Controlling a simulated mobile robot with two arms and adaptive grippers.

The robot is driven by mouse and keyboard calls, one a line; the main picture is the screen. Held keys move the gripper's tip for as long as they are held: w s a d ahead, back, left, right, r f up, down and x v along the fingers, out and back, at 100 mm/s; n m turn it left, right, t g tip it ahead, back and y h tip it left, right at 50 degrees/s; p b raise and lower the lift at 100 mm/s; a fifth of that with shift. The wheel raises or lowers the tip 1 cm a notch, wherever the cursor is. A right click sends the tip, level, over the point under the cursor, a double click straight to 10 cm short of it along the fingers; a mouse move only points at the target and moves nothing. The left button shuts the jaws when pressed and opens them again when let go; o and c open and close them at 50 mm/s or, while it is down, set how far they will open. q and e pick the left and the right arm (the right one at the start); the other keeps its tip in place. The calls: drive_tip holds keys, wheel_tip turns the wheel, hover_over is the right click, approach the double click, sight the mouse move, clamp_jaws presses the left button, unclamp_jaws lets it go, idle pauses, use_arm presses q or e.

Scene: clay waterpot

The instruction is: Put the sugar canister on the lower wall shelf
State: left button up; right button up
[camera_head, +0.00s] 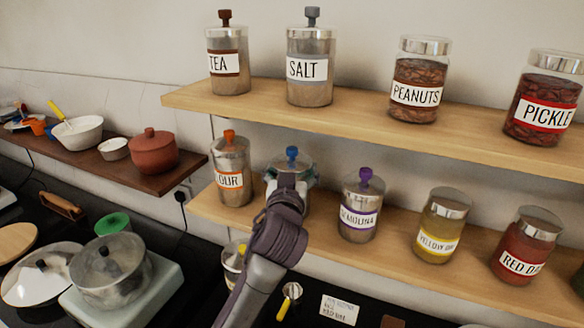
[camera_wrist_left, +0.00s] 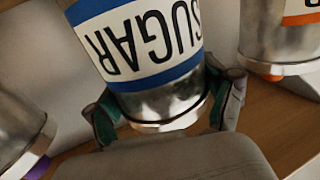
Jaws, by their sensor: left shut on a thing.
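The sugar canister (camera_wrist_left: 150,60) has a white label with blue bands and reads SUGAR in the left wrist view, where it appears upside down. In the head view its blue knob and lid (camera_head: 291,160) show above my left gripper, which hides most of its body. My left gripper (camera_head: 290,180) is shut on the canister, with a finger on each side of it in the left wrist view (camera_wrist_left: 168,105). The canister is at the lower wall shelf (camera_head: 400,255), between the flour canister (camera_head: 232,170) and the semolina canister (camera_head: 360,205). I cannot tell whether its base touches the shelf. My right gripper is not in view.
The upper shelf (camera_head: 370,118) holds tea, salt, peanuts and pickle containers. Yellow (camera_head: 442,226) and red (camera_head: 525,246) jars stand farther right on the lower shelf. A side shelf at left carries a clay pot (camera_head: 154,153).

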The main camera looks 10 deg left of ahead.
use_arm(q)
drive_tip(key=shift+d+f, duration=0.1)
drive_tip(key=o, duration=1.7)
drive_tip(key=s+b, duration=0.1)
drive_tip(key=s, duration=0.3)
drive_tip(key=s+d+b, duration=0.1)
drive_tip(key=s, duration=0.3)
drive_tip(key=s+b, duration=0.2)
drive_tip(key=s, duration=0.2)
drive_tip(key=shift+d, duration=0.2)
